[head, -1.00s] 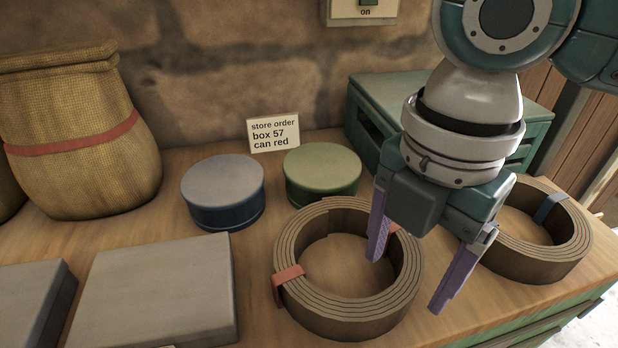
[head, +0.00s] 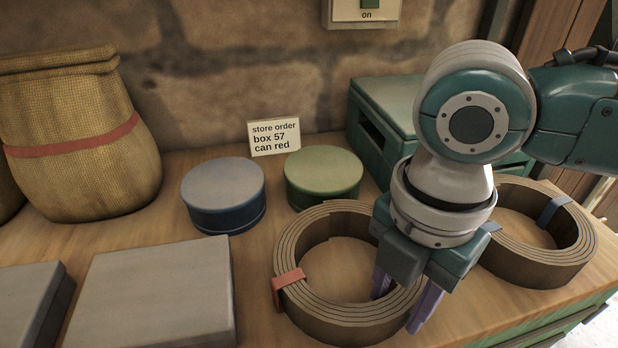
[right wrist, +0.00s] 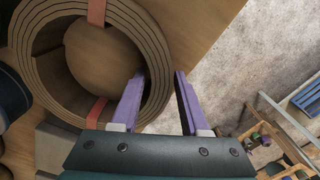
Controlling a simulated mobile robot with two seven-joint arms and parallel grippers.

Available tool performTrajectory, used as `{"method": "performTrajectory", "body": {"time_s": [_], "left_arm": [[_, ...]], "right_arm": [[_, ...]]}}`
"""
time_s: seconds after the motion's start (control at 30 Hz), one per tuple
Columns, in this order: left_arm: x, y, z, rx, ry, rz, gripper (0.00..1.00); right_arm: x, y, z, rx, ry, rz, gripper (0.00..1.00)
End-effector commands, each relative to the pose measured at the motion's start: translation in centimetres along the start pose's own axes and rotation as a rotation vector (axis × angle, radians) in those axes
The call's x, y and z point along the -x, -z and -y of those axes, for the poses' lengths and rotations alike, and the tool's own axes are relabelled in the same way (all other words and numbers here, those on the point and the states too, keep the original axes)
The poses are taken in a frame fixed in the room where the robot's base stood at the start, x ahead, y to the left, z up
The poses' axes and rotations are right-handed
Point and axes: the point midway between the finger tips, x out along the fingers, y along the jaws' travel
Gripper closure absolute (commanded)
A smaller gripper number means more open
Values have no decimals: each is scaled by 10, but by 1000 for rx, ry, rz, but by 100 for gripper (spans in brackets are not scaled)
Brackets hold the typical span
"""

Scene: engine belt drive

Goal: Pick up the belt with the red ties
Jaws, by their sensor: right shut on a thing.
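The belt with the red ties (head: 300,237) lies coiled on the wooden bench in the head view. One red tie (head: 289,278) shows on its left side; two show in the right wrist view, where the coil (right wrist: 45,85) fills the upper left. My right gripper (head: 403,307) points down over the coil's right side. One purple finger is inside the ring and the other is outside. It is shut on the coil's wall. In the right wrist view the right gripper's fingers (right wrist: 158,100) straddle the wall. My left gripper is not in view.
A second coiled belt with blue ties (head: 540,269) lies close on the right. A blue can (head: 223,195) and a green can (head: 323,178) stand behind, near a card (head: 274,137). A green box (head: 385,95) stands at the back. Flat grey boxes (head: 155,290) lie left.

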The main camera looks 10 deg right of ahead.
Motion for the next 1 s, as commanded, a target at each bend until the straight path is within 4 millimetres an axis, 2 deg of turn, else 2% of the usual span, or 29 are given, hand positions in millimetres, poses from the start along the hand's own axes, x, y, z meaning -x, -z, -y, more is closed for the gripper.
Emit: {"method": "performTrajectory", "body": {"time_s": [0.03, 0.33, 1.0], "left_arm": [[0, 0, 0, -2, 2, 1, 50], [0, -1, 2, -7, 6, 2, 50], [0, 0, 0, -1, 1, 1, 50]], "right_arm": [[0, 0, 0, 0, 0, 0, 67], [0, 0, 0, 0, 1, 0, 100], [0, 0, 0, 0, 1, 0, 100]]}}
